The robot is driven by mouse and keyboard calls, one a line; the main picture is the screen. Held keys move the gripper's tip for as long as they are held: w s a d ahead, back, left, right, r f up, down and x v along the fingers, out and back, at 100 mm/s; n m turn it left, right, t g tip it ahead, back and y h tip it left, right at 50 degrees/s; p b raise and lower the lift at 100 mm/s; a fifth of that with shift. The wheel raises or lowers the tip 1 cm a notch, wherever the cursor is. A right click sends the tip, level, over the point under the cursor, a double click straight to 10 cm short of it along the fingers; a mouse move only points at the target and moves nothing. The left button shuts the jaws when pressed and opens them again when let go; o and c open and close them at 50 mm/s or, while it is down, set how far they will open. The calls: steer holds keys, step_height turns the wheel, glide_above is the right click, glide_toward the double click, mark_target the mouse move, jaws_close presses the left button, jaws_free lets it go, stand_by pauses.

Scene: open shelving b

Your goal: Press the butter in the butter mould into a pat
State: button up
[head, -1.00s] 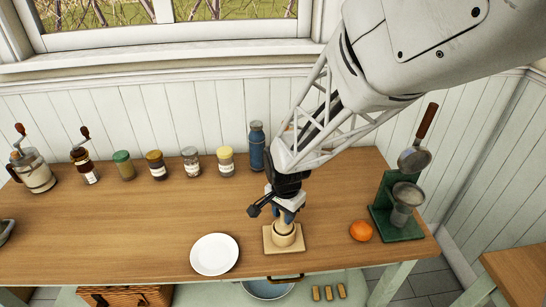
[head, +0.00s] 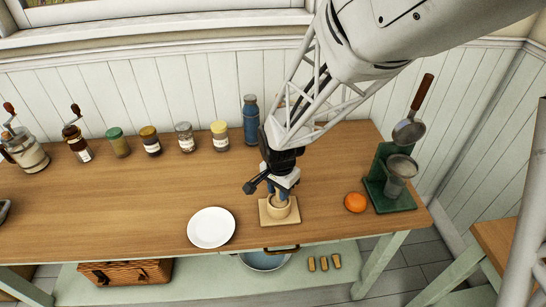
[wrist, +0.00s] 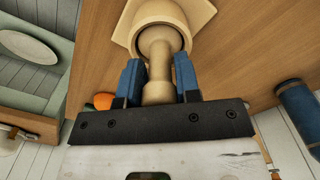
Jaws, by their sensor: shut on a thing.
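The butter mould is a round pale wooden cup on a square wooden base (head: 279,217), near the front edge of the wooden table. Its wooden plunger (wrist: 158,62) stands upright in the cup in the wrist view. My gripper (head: 277,192) is above the mould, its blue fingers (wrist: 158,82) closed on either side of the plunger's handle. The plunger's lower end is inside the cup. The butter is hidden from view.
A white plate (head: 211,228) lies left of the mould. A blue bottle (head: 250,118) and several jars stand behind.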

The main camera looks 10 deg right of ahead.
jaws_close()
steer(key=shift+f, duration=0.65)
stand_by(1.1)
steer(key=shift+s+f, duration=0.15)
steer(key=shift+f, duration=0.05)
stand_by(1.8)
steer(key=shift+r, duration=0.15)
steer(key=shift+r, duration=4.05)
steer(key=shift+w, duration=0.2)
